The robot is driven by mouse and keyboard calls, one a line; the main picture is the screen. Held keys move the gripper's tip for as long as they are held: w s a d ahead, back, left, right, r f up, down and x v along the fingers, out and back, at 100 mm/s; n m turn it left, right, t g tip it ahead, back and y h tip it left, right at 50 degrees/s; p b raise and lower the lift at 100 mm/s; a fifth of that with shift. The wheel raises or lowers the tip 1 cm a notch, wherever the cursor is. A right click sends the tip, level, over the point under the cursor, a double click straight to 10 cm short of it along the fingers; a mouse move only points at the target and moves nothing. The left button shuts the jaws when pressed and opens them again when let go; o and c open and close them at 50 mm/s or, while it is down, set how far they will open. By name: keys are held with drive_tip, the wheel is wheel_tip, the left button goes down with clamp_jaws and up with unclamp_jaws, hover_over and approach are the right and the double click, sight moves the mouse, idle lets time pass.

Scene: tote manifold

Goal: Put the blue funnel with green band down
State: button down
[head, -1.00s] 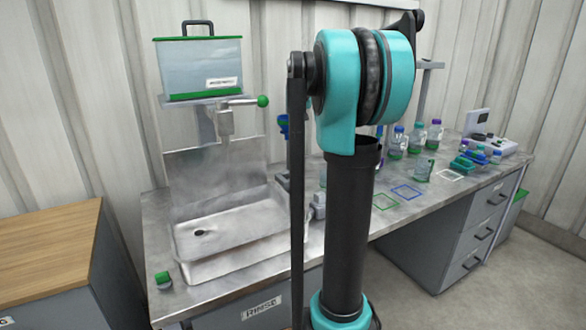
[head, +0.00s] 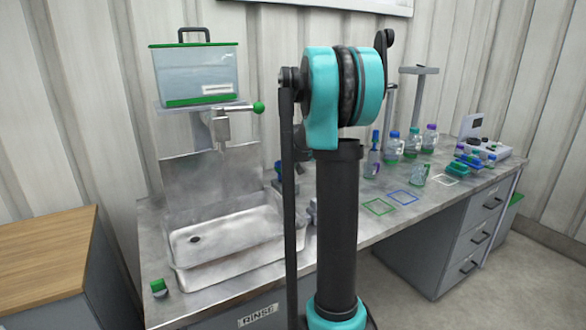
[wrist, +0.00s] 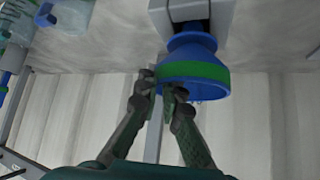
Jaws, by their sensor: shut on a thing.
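The blue funnel with green band (wrist: 192,72) is in the upper middle of the wrist view, its wide green-banded end toward my gripper. My gripper (wrist: 160,83) has its fingers closed at the funnel's rim. The funnel's narrow end points to a grey block (wrist: 218,18) at the bench; I cannot tell whether it is inside or just in front of it. In the head view a small blue part of the funnel (head: 278,167) shows beside my arm, right of the sink; my arm hides most of it and the gripper.
A steel sink (head: 225,240) lies left of my arm, under a water tank (head: 196,75) with a tap. Green (head: 379,206) and blue (head: 403,197) outlined squares are bare on the bench. Several capped bottles (head: 412,145) and a blue rack (head: 466,166) stand farther right.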

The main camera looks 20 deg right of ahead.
drive_tip(key=shift+f, duration=0.4)
drive_tip(key=shift+f, duration=0.1)
drive_tip(key=shift+f, duration=0.35)
drive_tip(key=c, duration=1.7)
unclamp_jaws()
drive_tip(key=shift+r, duration=0.55)
drive_tip(key=v, duration=1.2)
